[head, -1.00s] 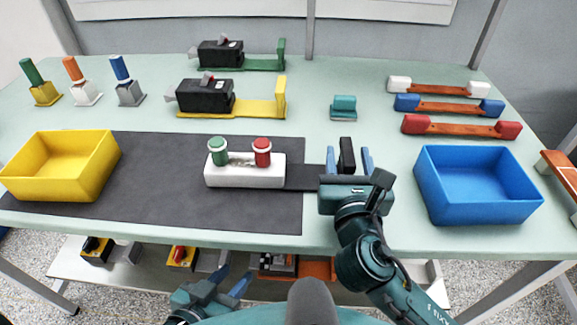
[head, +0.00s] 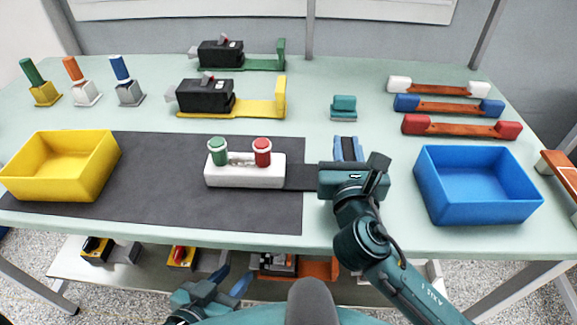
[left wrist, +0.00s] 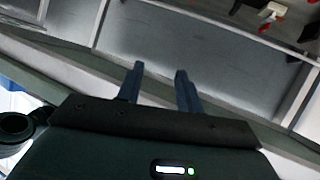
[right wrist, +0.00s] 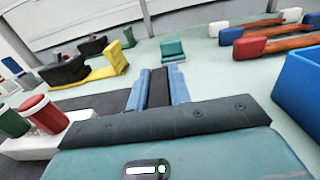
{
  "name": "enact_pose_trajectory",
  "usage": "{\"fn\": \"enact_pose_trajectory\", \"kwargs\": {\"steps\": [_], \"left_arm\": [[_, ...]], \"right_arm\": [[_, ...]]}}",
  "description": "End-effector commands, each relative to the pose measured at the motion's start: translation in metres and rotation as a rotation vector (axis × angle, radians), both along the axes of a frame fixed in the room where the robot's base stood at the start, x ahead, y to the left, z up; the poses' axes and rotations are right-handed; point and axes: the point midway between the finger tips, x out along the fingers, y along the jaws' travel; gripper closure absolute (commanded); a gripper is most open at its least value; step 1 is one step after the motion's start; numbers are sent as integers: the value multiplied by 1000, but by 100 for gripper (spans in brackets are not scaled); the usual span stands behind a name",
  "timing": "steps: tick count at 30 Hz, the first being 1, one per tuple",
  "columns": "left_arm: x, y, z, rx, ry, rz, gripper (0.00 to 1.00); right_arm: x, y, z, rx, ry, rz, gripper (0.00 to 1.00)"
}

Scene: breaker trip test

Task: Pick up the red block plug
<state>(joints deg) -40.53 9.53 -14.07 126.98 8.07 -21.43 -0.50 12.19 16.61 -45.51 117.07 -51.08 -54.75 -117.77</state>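A white block (head: 245,177) lies on the dark mat, with a green-capped post (head: 217,152) and a red-capped post (head: 263,152) on top; the red one also shows in the right wrist view (right wrist: 40,113).
A yellow bin (head: 62,192) stands left and a blue bin (head: 478,212) right. Black breakers on yellow (head: 245,109) and green bars are behind. A teal block (head: 344,104) and red-ended (head: 460,127), blue-ended and white-ended links lie back right. Coloured-handled plugs stand back left.

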Motion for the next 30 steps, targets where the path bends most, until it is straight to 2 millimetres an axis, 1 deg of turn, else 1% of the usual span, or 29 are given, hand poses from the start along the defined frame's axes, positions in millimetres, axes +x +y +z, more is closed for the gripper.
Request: {"fn": "enact_pose_trajectory", "kwargs": {"steps": [1,6,12,15,17,18,20,21,23,24,26,27,29,30], "left_arm": [[0,0,0,0,0,0,64],[0,0,0,0,0,0,64],[0,0,0,0,0,0,64],[1,3,-3,11,1,0,55],[2,11,-9,37,2,2,51],[5,21,-15,67,3,3,49],[9,41,-28,128,6,4,49],[12,56,-39,176,13,-4,49],[11,69,-60,243,40,-50,49],[5,72,-77,286,71,-105,49],[-6,81,-104,353,125,-190,49],[-13,91,-121,404,161,-243,49],[-24,112,-145,484,218,-318,49],[-32,130,-160,539,258,-363,49]], "right_arm": [[0,0,0,0,0,0,86],[0,0,0,0,0,0,100],[0,0,0,0,0,0,100],[0,0,0,0,0,0,100],[0,0,0,0,0,0,100],[0,0,0,0,0,0,100],[0,0,0,0,0,0,100],[0,0,0,0,0,0,100],[0,0,0,0,0,0,100],[0,0,0,0,0,0,100],[0,0,0,0,0,0,100],[0,0,0,0,0,0,100],[0,0,0,0,0,0,100],[0,0,0,0,0,0,100]]}}
